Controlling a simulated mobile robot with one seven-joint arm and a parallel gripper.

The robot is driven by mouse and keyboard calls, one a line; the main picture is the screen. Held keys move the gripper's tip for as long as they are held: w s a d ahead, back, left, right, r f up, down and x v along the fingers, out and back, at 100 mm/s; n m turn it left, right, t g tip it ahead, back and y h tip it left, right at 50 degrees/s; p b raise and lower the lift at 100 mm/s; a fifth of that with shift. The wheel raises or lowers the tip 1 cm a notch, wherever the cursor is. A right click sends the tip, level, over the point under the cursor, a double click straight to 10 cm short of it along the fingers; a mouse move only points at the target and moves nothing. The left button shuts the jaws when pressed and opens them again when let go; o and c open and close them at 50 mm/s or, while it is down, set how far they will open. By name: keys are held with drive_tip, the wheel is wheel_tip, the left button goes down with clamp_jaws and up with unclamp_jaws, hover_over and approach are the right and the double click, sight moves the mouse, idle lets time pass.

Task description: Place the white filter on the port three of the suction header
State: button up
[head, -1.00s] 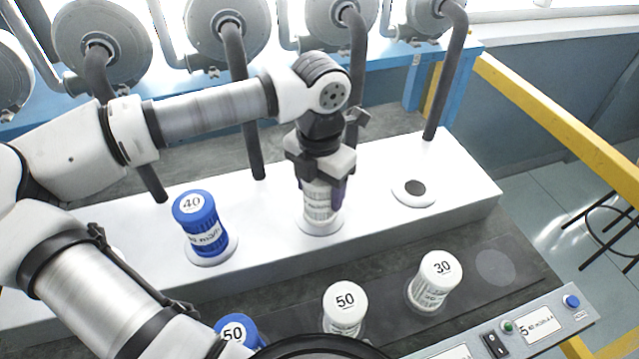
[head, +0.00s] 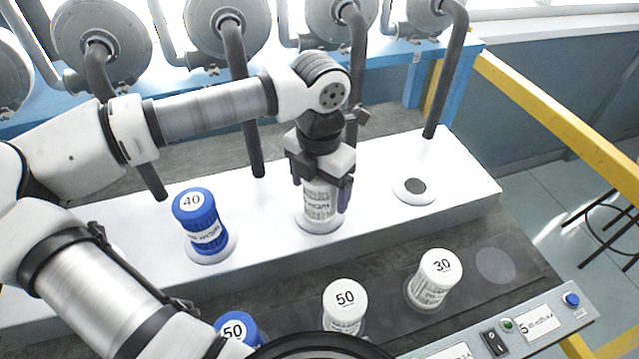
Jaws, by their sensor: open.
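A white filter (head: 319,205) stands upright on the middle visible port of the white suction header (head: 460,185), on that port's round flange (head: 320,226). My gripper (head: 321,190) points down over this filter, with its open fingers on either side of it. The gripper hides the filter's top and any number on it. I cannot tell whether a finger still touches it. A blue filter marked 40 (head: 203,222) stands on the port to the left. The port to the right (head: 414,190) is empty, with its dark opening showing.
In front of the header stand a white filter marked 50 (head: 344,308), a white filter marked 30 (head: 433,280) and a blue filter marked 50 (head: 238,329). Dark hoses (head: 448,80) come down behind the header. A control panel (head: 520,335) lies at the front right.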

wheel_tip(320, 180, up, 12)
drive_tip(key=shift+r+b, duration=0.1)
drive_tip(key=shift+b, duration=0.9)
drive_tip(key=shift+a, duration=0.1)
